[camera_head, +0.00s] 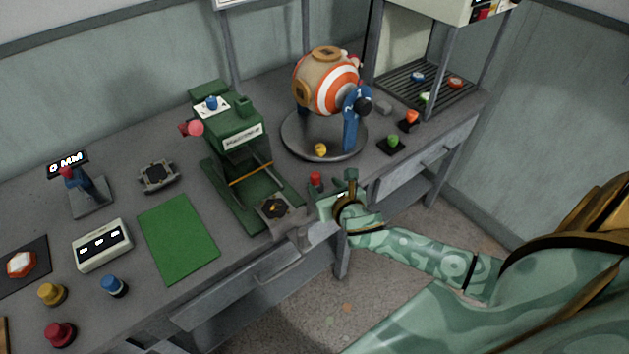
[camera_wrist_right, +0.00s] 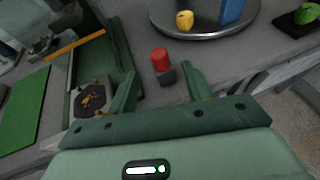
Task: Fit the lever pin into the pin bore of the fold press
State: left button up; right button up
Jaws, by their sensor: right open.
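The fold press (camera_head: 232,135) is a green machine at the middle of the table, with a pink-red knob on its left side. Its lower part shows at the left of the right wrist view (camera_wrist_right: 122,48). I cannot make out the pin bore. A red-topped piece on a small grey block, which looks like the lever pin (camera_head: 316,180), stands right of the press base. It also shows in the right wrist view (camera_wrist_right: 160,61). My right gripper (camera_head: 337,190) is open at the table's front edge. The red piece is just ahead of its fingertips (camera_wrist_right: 158,75), between their lines, and not held. My left gripper is not in view.
A striped ball drum (camera_head: 327,80) stands on a round grey tray (camera_head: 293,139) behind the gripper, with a yellow piece on the tray. A green button (camera_head: 393,141) is to the right. A green mat (camera_head: 178,240) lies left of the press.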

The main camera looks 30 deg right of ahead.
aim_at(313, 174)
jog(key=b+x, duration=0.1)
jog(key=x, duration=0.2)
jog(key=shift+w+f, duration=0.15)
jog(key=shift+w, duration=0.15)
jog(key=b+x, duration=0.2)
jog(key=x, duration=0.2)
jog(key=shift+w+f, duration=0.2)
jog(key=shift+w, duration=0.1)
jog(key=shift+w+d+f, duration=0.1)
jog(key=shift+w+d, duration=0.05)
jog(key=shift+w, duration=0.3)
jog(key=shift+s, duration=0.1)
jog(key=shift+c, duration=0.3)
jog(key=c, duration=1)
